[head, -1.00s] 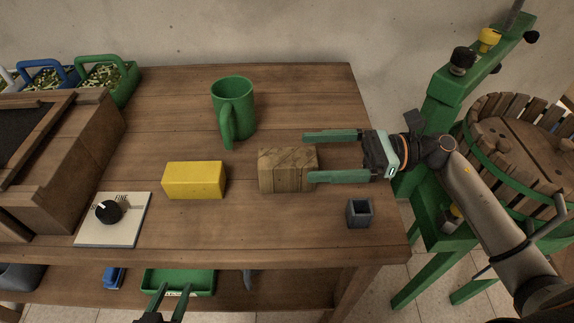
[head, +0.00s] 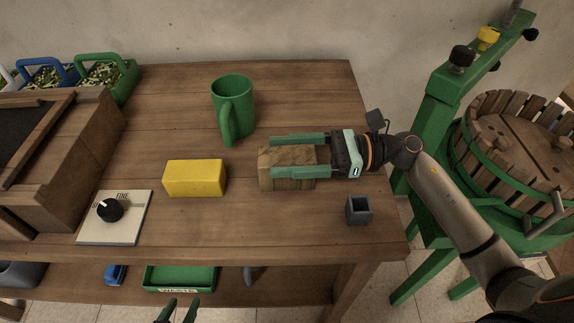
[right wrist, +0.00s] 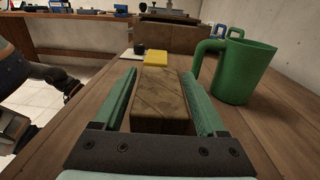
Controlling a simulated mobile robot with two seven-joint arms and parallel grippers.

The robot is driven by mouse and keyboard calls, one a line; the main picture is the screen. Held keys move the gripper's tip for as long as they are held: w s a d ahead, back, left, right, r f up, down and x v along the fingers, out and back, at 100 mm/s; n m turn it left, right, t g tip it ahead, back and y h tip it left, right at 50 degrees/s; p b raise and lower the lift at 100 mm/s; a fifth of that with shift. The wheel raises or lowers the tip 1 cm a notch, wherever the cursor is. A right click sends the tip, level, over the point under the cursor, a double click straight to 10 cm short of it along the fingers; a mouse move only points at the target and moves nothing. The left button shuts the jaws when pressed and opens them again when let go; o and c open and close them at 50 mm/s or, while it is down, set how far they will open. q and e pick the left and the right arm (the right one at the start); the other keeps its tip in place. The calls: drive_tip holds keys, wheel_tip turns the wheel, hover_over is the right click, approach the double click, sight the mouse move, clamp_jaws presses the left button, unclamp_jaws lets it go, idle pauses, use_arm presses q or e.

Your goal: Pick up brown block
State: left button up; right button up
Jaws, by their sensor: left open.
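The brown block (head: 287,183) is a wooden block on the table, right of the yellow block. In the right wrist view the brown block (right wrist: 160,98) lies between my two fingers. My right gripper (head: 272,157) reaches in from the right with its green fingers open, one along each long side of the block. In the right wrist view a narrow gap shows beside the right gripper's fingers (right wrist: 163,85). My left gripper (head: 178,309) is open and empty at the bottom edge of the head view, in front of the table.
A yellow block (head: 194,178) lies left of the brown block. A green mug (head: 233,105) stands behind them. A dial plate (head: 114,218) and a wooden crate (head: 70,160) are at the left.

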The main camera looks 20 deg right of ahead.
drive_tip(key=c, duration=0.8)
use_arm(q)
drive_tip(key=shift+w+r, duration=0.3)
use_arm(e)
clamp_jaws()
